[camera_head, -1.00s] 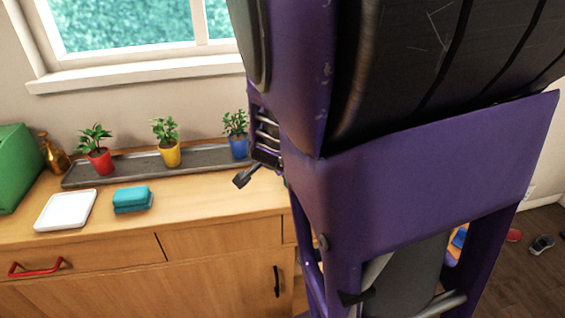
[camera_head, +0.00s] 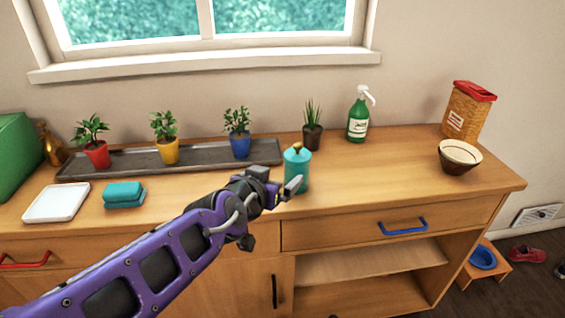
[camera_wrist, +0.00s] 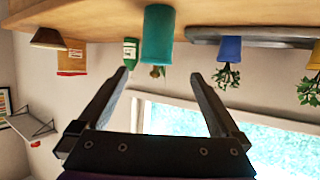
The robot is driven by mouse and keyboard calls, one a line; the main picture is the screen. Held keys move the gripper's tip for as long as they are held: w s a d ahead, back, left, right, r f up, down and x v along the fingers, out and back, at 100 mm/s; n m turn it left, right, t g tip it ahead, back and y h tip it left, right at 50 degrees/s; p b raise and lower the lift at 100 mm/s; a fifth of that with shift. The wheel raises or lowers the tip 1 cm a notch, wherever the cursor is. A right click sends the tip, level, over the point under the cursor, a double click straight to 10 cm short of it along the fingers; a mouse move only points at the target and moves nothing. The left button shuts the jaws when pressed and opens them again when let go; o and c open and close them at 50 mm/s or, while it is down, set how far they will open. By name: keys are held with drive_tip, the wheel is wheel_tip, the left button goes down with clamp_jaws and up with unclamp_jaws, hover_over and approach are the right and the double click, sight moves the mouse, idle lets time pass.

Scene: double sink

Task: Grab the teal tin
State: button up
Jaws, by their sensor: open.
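The teal tin (camera_head: 298,170) stands upright on the wooden counter, right of the blue plant pot, with a lid and a small gold-coloured knob on top. My gripper (camera_head: 290,188) is at the tin's front left side in the head view, and a finger overlaps the tin's lower left part. In the wrist view, which is upside down, the tin (camera_wrist: 158,38) hangs ahead of the fingers, roughly between their lines. My gripper (camera_wrist: 160,75) is open and empty there. I cannot tell whether a finger touches the tin.
A grey tray (camera_head: 120,163) with potted plants runs along the wall left of the tin. A dark-potted plant (camera_head: 312,137) and green spray bottle (camera_head: 358,122) stand behind right. A bowl (camera_head: 458,158) and red-lidded container (camera_head: 467,110) are farther right. The counter (camera_head: 385,175) between is clear.

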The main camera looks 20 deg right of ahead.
sight(291, 166)
drive_tip(key=p+x, duration=0.3)
drive_tip(key=x, duration=0.7)
drive_tip(key=shift+w+d+f, duration=0.2)
drive_tip(key=shift+d+f, duration=0.05)
drive_tip(key=shift+f, duration=0.05)
drive_tip(key=shift+d+b+x, duration=0.25)
drive_tip(key=shift+b+x, duration=0.3)
drive_tip(key=shift+x, duration=2.45)
drive_tip(key=shift+s+r, duration=0.1)
drive_tip(key=shift+r, duration=0.1)
drive_tip(key=c, duration=1.4)
